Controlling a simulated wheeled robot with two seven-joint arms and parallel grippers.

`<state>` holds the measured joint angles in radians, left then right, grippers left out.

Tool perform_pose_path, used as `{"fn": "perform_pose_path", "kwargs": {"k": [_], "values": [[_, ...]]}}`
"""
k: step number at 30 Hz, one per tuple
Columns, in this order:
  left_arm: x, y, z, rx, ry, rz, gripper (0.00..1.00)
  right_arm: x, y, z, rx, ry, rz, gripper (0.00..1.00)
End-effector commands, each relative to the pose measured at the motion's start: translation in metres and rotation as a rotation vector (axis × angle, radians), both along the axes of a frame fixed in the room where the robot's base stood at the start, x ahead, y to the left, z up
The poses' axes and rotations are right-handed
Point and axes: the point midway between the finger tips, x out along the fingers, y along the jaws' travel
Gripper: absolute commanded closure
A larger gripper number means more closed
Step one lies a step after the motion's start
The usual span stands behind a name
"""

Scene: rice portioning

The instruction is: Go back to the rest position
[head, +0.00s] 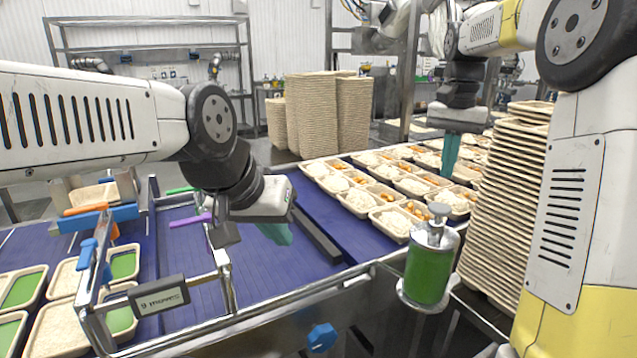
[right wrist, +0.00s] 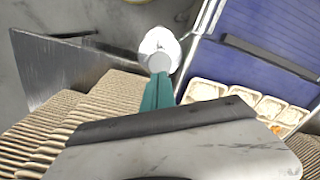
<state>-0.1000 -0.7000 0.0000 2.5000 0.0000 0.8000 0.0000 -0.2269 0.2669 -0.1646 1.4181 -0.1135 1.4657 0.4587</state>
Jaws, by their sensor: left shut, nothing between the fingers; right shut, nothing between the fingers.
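My left gripper (head: 277,233) is shut and empty, with its teal fingers over the blue conveyor at the left-centre of the head view. My right gripper (head: 449,155) is shut and empty, pointing down in front of the trays of rice (head: 392,222) in the head view. Its teal fingers also show in the right wrist view (right wrist: 157,93), held together with nothing between them. Beyond them in that view is a pale rounded object (right wrist: 160,42), which I cannot identify for sure.
A green-filled dispenser (head: 428,275) with a metal top stands at the front. Tall stacks of empty trays (head: 508,190) rise at the right, close to my right arm. A metal frame (head: 225,275) crosses the blue conveyor (head: 262,270). More tray stacks (head: 318,112) stand behind.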

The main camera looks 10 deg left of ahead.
Motion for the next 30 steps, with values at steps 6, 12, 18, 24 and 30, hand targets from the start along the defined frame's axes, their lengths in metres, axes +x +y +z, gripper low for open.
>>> {"fn": "perform_pose_path", "kwargs": {"k": [6, 12, 18, 24, 30], "values": [[0.0, 0.0, 0.0, 0.0, 0.0, 0.0, 1.0, -0.048, -0.004, 0.013, 0.057, -0.102, 0.08, 1.0], [0.0, 0.0, 0.0, 0.0, 0.0, 0.0, 1.0, -0.12, 0.001, 0.01, 0.107, -0.268, 0.21, 1.0], [0.0, 0.0, 0.0, 0.0, 0.0, 0.0, 1.0, -0.188, 0.011, -0.012, 0.108, -0.432, 0.327, 1.0], [0.0, 0.0, 0.0, 0.0, 0.0, 0.0, 1.0, -0.229, 0.019, -0.04, 0.083, -0.542, 0.399, 1.0], [0.0, 0.0, 0.0, 0.0, 0.0, 0.0, 1.0, -0.241, 0.022, -0.05, 0.072, -0.573, 0.422, 1.0]]}}
